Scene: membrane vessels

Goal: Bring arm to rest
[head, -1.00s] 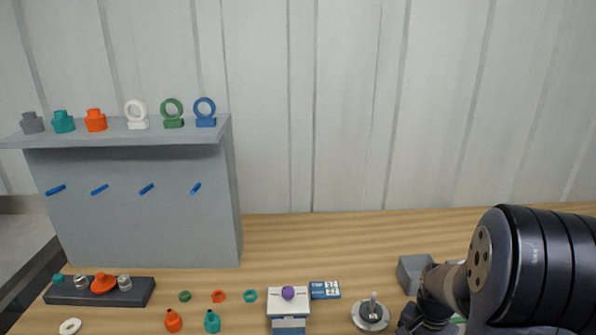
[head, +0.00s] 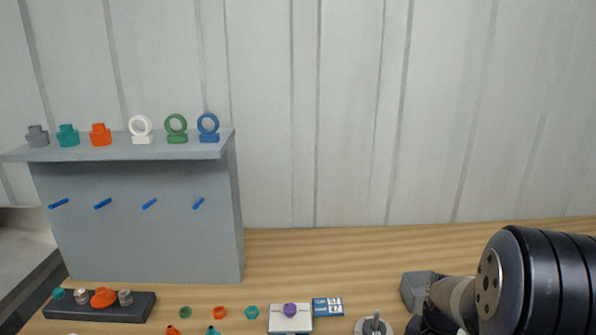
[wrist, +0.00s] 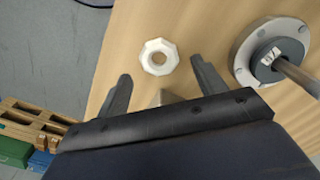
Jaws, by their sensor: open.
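My gripper (wrist: 162,87) shows in the wrist view with its two dark fingers spread apart and nothing gripped between them. Below it on the wooden table lies a white nut-like ring (wrist: 158,43), just beyond the fingertips in the picture. A small beige-grey shape shows between the fingers near the gripper body; I cannot tell what it is. In the head view my arm reaches in from the right, low over the table, and the gripper itself is hidden or below the frame.
A round metal flange with a rod (wrist: 242,62) stands right of the fingers; in the head view a similar one (head: 375,327) is near the bottom edge. A grey bin (head: 413,292) sits beside my arm. A grey shelf (head: 140,220) stands left. Pallets (wrist: 30,120) are beyond the table edge.

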